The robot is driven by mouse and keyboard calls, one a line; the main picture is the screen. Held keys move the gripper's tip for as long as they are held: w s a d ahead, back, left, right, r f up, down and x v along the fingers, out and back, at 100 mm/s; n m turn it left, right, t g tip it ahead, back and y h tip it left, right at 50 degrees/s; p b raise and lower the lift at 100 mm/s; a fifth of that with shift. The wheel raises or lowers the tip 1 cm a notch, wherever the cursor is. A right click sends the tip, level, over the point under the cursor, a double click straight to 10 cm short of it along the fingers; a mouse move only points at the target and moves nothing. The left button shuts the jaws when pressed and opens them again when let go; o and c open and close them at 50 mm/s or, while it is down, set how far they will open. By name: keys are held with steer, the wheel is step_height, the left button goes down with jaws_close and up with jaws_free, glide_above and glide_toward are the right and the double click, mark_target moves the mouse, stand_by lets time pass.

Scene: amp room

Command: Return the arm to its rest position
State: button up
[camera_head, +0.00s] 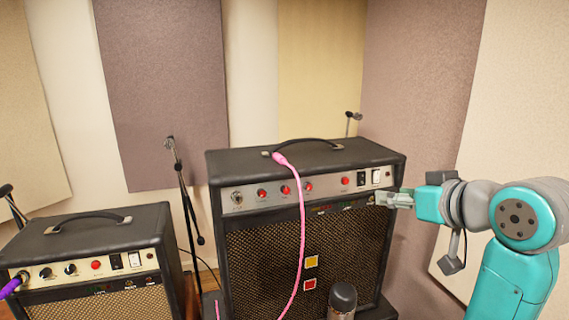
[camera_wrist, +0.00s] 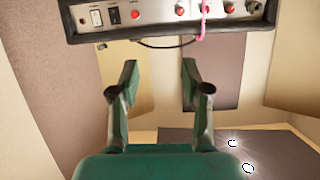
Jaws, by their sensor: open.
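The amplifier's control panel (camera_wrist: 150,13) shows beyond the fingertips at the top of the wrist view, with red knobs and switches. In the head view the fingertips appear close to the panel's right end; I cannot tell whether they touch it.
A pink cable (camera_head: 301,225) runs from the large amplifier's top down its front. A smaller amplifier (camera_head: 100,240) with a purple cable (camera_head: 10,287) stands at left. Microphone stands (camera_head: 184,190) are behind. A dark cylindrical object (camera_head: 342,298) stands before the large amplifier. Padded walls enclose the corner.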

step_height(320, 180, down, 20)
steer(key=s+a+m, duration=0.1)
steer(key=m, duration=0.2)
steer(key=s+f+m+t+h, duration=0.1)
steer(key=s+f+h, duration=0.2)
steer(key=s+f, duration=1)
steer(key=s+f+h, duration=0.1)
steer(key=s+f, duration=0.4)
steer(key=s, duration=0.4)
steer(key=s+f, duration=0.5)
steer(key=s, duration=0.3)
steer(key=s+r, duration=0.1)
steer(key=s, duration=0.7)
steer(key=s+a+r+n, duration=0.1)
steer(key=s+r, duration=0.1)
steer(key=s, duration=0.6)
steer(key=shift+a+r+t, duration=0.15)
steer(key=shift+r+t, duration=0.1)
steer(key=shift+t, duration=0.15)
steer(key=shift+s, duration=0.1)
